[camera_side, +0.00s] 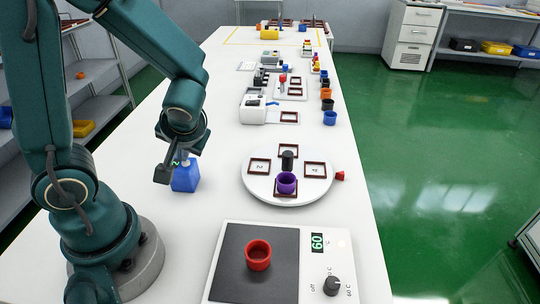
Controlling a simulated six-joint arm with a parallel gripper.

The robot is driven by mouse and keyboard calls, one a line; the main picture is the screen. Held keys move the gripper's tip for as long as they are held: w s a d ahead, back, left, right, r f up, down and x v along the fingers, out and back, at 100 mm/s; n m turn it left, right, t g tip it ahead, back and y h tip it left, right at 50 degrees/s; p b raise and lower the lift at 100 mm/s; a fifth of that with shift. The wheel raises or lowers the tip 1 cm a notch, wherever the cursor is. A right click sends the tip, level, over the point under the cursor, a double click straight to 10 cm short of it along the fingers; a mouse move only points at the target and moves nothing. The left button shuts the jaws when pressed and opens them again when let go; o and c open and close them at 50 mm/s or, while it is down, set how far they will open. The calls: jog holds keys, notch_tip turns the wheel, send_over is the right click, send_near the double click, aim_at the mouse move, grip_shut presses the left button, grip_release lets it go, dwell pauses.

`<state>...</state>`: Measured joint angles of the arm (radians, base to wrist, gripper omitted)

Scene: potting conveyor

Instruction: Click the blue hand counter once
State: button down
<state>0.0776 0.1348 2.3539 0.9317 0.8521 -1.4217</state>
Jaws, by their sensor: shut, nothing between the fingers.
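The blue hand counter (186,178) stands on the white table at the left, close to my arm. A small green display and a pale top part show at its upper end, partly covered by my gripper. My gripper (163,174) is shut and empty. Its dark fingers point down at the left side of the counter and overlap its upper left edge in the picture. I cannot tell whether they touch it.
A white turntable (257,190) with framed squares, a purple pot (287,183) and a dark cylinder stands to the right. A hot plate (225,283) bearing a red pot (258,255) is in front. A label printer (253,110) and several small pots stand farther back.

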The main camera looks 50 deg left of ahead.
aim_at(185, 164)
jog(key=shift+f, duration=0.15)
dwell(0.4)
jog(key=shift+r, duration=0.8)
jog(key=shift+r, duration=2.5)
jog(key=shift+r, duration=0.1)
